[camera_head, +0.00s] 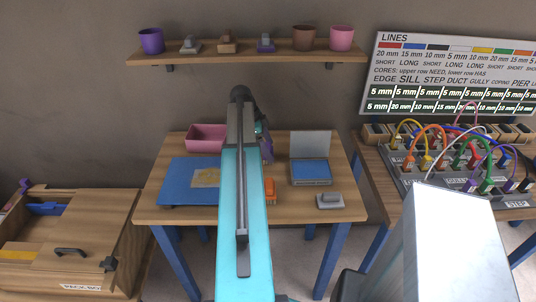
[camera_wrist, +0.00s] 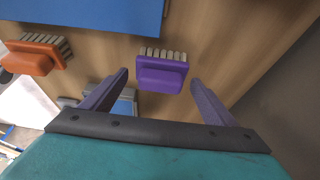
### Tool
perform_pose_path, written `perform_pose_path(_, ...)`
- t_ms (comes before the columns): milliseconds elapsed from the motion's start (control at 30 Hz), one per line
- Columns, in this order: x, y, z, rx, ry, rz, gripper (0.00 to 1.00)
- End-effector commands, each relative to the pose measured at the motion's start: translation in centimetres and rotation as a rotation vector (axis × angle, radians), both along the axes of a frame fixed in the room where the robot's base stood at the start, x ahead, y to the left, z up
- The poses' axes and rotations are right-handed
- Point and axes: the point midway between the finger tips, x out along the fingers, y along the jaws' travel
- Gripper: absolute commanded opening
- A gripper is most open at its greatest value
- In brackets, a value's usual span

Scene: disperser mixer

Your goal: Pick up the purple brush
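The purple brush (camera_wrist: 161,78) lies on the wooden table in the wrist view, its pale bristles facing the top of the picture. My gripper (camera_wrist: 159,76) is open, with one purple finger to the left of the brush and one to the right. The brush appears between and beyond the fingertips, with a gap showing on both sides; I cannot tell the height gap. In the head view, a purple shape (camera_head: 267,150) shows beside my arm; I cannot tell if it is a finger or the brush. My arm hides part of the table.
An orange brush (camera_head: 270,188) lies close by, also in the wrist view (camera_wrist: 32,58). A blue box (camera_head: 310,173), grey brush (camera_head: 330,201), pink bin (camera_head: 206,138) and blue mat (camera_head: 180,183) are on the table. A shelf (camera_head: 245,53) above holds pots and small blocks.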

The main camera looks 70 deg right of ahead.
Motion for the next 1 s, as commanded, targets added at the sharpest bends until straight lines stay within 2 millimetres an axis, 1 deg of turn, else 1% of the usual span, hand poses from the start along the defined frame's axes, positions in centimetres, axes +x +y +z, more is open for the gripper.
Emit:
perform_pose_path(33,0.0,0.0,0.0,0.0,0.0,0.0,0.71)
perform_pose_path(167,0.0,0.0,0.0,0.0,0.0,0.0,0.49)
perform_pose_path(200,0.0,0.0,0.0,0.0,0.0,0.0,0.42)
perform_pose_path(233,0.0,0.0,0.0,0.0,0.0,0.001,0.38)
perform_pose_path(667,0.1,0.0,0.4,0.0,0.0,0.001,0.38)
perform_pose_path(867,0.1,0.0,1.5,-0.003,-0.001,0.001,0.38)
perform_pose_path(1000,0.1,-0.1,2.8,-0.002,-0.001,0.002,0.38)
